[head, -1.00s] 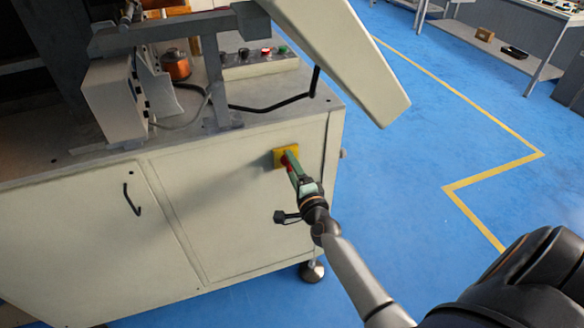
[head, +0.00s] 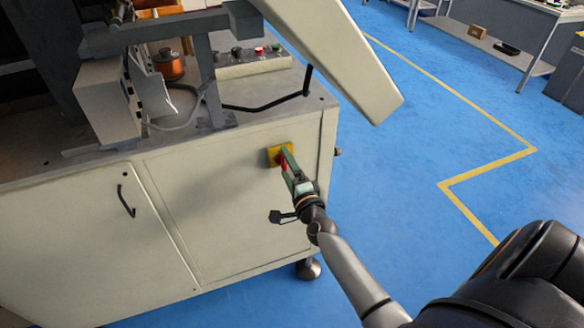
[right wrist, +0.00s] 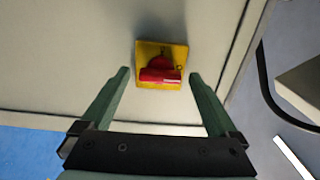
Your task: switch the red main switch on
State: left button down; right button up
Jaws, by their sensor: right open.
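The red main switch (right wrist: 160,72) sits on a square yellow plate (right wrist: 148,50) on the cabinet's front panel. In the right wrist view its red handle bar lies crosswise, roughly level in the picture. In the head view the switch (head: 281,159) shows partly, beside the fingers of my right gripper (head: 287,163). The right gripper's green fingers are open, one on each side of the switch in the right wrist view (right wrist: 160,78). They look apart from the handle, with nothing between them held. My left gripper is not in view.
The cream machine cabinet (head: 215,215) has a door with a black handle (head: 127,200) at left. A slanted cream cover (head: 345,60) overhangs at upper right. A button panel (head: 250,64) stands on top.

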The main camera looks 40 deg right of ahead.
jog(key=v, duration=1.2)
jog(key=shift+s+a, duration=0.1)
jog(key=s+a+f+n+g+y+p, duration=0.3)
jog(key=s+a+n, duration=0.4)
jog(key=n, duration=0.4)
jog(key=s+a+f+n+g+y+p, duration=0.3)
jog(key=s+a+n, duration=0.4)
jog(key=n, duration=0.4)
notch_tip(320, 180, down, 3)
jog(key=shift+s+a+r+n+g+p, duration=0.15)
jog(key=shift+s+a+n+g+p, duration=0.2)
jog(key=shift+g+p, duration=0.6)
jog(key=shift+d, duration=0.1)
